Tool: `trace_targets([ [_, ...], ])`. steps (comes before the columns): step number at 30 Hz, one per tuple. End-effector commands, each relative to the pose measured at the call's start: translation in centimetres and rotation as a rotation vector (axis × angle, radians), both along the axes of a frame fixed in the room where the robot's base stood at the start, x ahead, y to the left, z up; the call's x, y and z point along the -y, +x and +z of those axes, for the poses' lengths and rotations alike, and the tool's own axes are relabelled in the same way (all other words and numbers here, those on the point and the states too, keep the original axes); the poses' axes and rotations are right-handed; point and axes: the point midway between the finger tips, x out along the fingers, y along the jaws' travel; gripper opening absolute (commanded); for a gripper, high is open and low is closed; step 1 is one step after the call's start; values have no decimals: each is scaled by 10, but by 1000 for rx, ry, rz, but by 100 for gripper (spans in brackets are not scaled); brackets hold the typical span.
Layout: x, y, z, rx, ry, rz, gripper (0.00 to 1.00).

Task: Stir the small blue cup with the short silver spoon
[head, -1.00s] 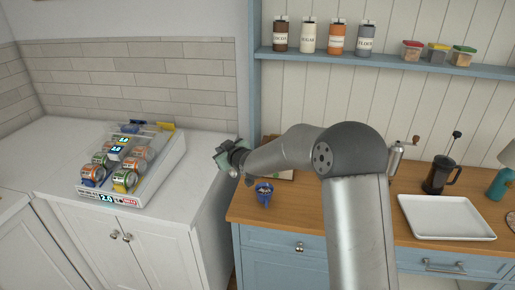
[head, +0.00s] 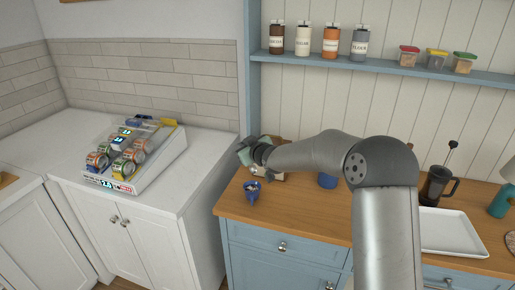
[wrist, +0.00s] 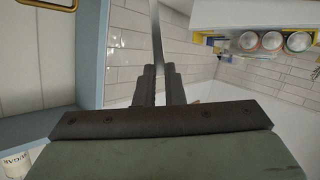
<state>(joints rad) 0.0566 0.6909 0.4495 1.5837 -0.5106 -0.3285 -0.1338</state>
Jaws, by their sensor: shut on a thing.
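The small blue cup (head: 252,194) stands near the left front of the wooden counter in the head view. Pale detail shows at its top, too small to make out. My gripper (head: 243,152) is above and slightly left of the cup in the picture, apart from it. In the wrist view the gripper (wrist: 158,80) is shut on a thin silver strip, the handle of the short silver spoon (wrist: 156,35). The spoon's bowl cannot be seen in either view.
A blue object (head: 327,181) stands partly hidden behind my arm. A white tray (head: 452,232), a French press (head: 437,187) and a teal lamp (head: 501,200) are at the right. A can rack (head: 150,165) sits on the white counter. A shelf (head: 390,67) with jars runs above.

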Motion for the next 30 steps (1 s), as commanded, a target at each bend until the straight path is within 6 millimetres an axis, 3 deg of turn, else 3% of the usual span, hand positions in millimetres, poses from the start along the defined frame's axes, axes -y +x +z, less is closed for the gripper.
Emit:
trace_targets([
  [25,-25,6,-49,0,1,1,0],
  [30,-19,5,-63,1,1,0,0],
])
